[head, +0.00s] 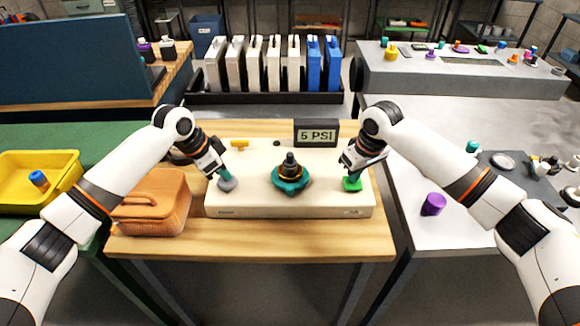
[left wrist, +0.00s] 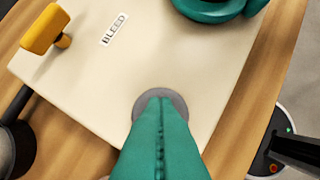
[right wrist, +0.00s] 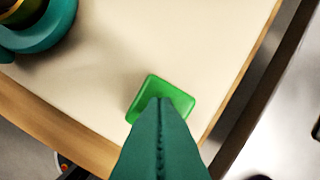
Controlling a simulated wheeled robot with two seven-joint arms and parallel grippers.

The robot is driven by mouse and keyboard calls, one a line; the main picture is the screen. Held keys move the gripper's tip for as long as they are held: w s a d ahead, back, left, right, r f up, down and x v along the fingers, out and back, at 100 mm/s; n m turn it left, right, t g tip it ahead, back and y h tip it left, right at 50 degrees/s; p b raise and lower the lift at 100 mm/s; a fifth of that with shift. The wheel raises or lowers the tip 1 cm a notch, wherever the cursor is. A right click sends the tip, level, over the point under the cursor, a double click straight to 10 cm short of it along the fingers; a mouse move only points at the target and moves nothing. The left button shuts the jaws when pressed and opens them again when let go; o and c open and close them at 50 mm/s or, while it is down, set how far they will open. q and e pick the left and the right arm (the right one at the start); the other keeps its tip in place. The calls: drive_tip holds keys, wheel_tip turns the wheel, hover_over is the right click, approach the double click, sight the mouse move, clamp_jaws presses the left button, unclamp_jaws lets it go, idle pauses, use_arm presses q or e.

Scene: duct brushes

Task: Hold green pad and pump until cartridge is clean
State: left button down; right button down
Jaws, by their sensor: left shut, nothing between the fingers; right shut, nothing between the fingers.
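The green pad (head: 352,184) sits at the right front of a cream console. My right gripper (head: 352,172) is shut and empty, its tip on or just over the pad; the pad also shows in the right wrist view (right wrist: 160,98). A round grey pad (head: 227,184) is at the left front. My left gripper (head: 224,174) is shut and empty, its tip on or just over that pad (left wrist: 158,97). Contact is hard to tell for both. A dark cartridge-like piece (head: 290,165) stands upright in a teal ring (head: 291,182) between them. The display (head: 316,134) reads 5 PSI.
A yellow handle (head: 240,143) stands at the console's back left, beside a BLEED label (left wrist: 114,30). An orange-brown case (head: 152,205) lies left of the console. A purple cup (head: 433,204) stands on the right table. A rack of white and blue panels (head: 270,65) is behind.

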use_arm(q)
drive_tip(key=shift+r, duration=1.05)
drive_tip(key=shift+f, duration=0.1)
drive_tip(key=shift+f, duration=1.05)
drive_tip(key=shift+r, duration=1.15)
wheel_tip(320, 180, up, 7)
